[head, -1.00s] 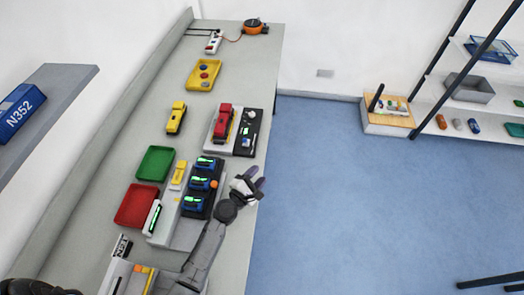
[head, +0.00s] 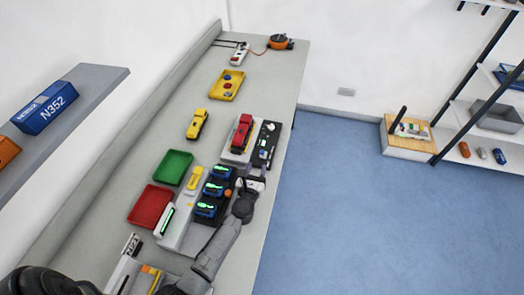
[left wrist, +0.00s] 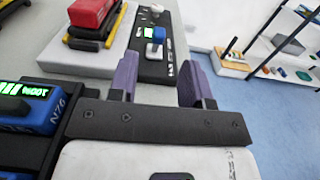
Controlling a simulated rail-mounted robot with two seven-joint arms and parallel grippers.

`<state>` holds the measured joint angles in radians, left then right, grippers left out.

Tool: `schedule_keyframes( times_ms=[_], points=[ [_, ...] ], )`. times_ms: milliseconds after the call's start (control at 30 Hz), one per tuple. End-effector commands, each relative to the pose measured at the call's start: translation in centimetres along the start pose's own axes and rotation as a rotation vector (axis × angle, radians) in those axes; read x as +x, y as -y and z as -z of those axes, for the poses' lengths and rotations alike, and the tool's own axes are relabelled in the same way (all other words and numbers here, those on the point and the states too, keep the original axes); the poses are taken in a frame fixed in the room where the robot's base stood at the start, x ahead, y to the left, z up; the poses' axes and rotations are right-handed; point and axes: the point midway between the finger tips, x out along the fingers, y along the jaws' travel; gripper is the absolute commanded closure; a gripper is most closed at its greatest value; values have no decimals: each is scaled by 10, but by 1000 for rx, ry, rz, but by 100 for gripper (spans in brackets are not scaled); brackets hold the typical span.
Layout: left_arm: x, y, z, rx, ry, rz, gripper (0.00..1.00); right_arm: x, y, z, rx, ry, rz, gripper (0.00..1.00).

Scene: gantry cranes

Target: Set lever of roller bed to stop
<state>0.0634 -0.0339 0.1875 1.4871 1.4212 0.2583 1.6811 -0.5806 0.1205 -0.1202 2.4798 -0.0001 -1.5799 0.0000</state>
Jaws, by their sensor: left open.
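My left gripper (head: 253,178) is open and empty, its purple fingers (left wrist: 124,76) apart. It is at the bench's right edge, just nearer than a black control panel (head: 266,144). In the left wrist view the panel (left wrist: 153,66) lies beyond the fingers and carries white knobs and a small blue part with a lit screen (left wrist: 154,33). Beside the panel, a red block (head: 242,130) sits on a white base (head: 229,155); the red block also shows in the left wrist view (left wrist: 90,12). I cannot make out which part is the roller bed's lever. My right gripper is not in view.
Blue devices with green screens (head: 207,209) stand on a black rack left of the gripper, with an orange knob (head: 228,192) close by. Green (head: 174,167) and red (head: 150,207) trays lie further left. Blue floor (head: 350,220) is clear to the right.

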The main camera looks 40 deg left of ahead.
Motion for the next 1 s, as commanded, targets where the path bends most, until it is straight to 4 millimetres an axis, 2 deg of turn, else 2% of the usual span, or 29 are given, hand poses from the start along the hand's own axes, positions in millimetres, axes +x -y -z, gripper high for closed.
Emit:
schedule_keyframes(
  times_ms=[33, 200, 500, 700, 1000],
  points=[
    [12, -1, -1, 2, 3, -1, 55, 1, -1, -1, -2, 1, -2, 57],
    [42, 0, 0, 2, 2, 0, 55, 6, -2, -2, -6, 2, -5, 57],
    [79, 0, 1, 3, 1, 1, 55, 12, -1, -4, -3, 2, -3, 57],
    [89, 0, 0, 2, 0, 1, 55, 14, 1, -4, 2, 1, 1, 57],
    [90, 0, 0, 2, 0, 1, 55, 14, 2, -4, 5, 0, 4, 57]
  ],
)
